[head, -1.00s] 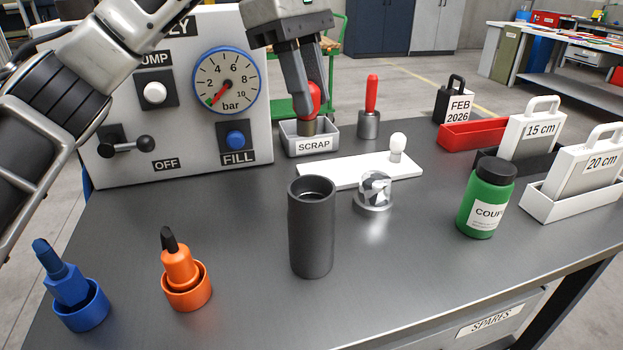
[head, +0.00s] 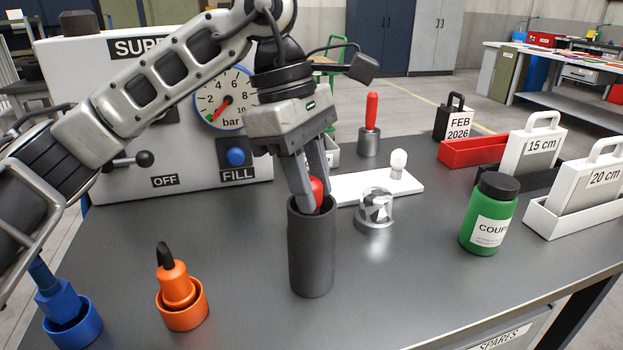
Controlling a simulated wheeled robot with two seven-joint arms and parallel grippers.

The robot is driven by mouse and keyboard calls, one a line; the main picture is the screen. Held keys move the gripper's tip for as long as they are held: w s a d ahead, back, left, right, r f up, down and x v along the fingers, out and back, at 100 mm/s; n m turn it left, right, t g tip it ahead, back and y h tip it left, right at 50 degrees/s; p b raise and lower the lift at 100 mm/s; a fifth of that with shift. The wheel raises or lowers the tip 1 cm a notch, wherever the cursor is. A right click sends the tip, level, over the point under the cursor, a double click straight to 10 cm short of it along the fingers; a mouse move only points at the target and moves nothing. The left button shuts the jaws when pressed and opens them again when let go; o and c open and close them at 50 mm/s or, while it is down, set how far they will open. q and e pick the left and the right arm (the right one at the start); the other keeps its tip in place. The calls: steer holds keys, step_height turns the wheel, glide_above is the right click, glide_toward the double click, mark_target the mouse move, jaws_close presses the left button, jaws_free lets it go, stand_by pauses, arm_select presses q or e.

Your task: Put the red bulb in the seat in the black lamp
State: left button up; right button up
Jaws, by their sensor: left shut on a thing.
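My left gripper (head: 308,203) is shut on the red bulb (head: 317,194) at the mouth of the black lamp (head: 311,255), an upright dark cylinder on the table. Only the red upper part of the bulb shows between the fingers. Its lower part is hidden inside the lamp, so I cannot tell whether it touches the seat. The fingertips reach the lamp's rim. My right gripper is not in view.
A green bottle (head: 490,215) stands further right. Orange (head: 183,306) and blue (head: 72,325) holders are front left. The scrap bin (head: 333,150) is mostly hidden behind my gripper.

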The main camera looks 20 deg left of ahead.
arm_select(q)
steer(key=o, duration=1.1)
steer(key=shift+f, duration=0.15)
steer(key=shift+c, duration=0.2)
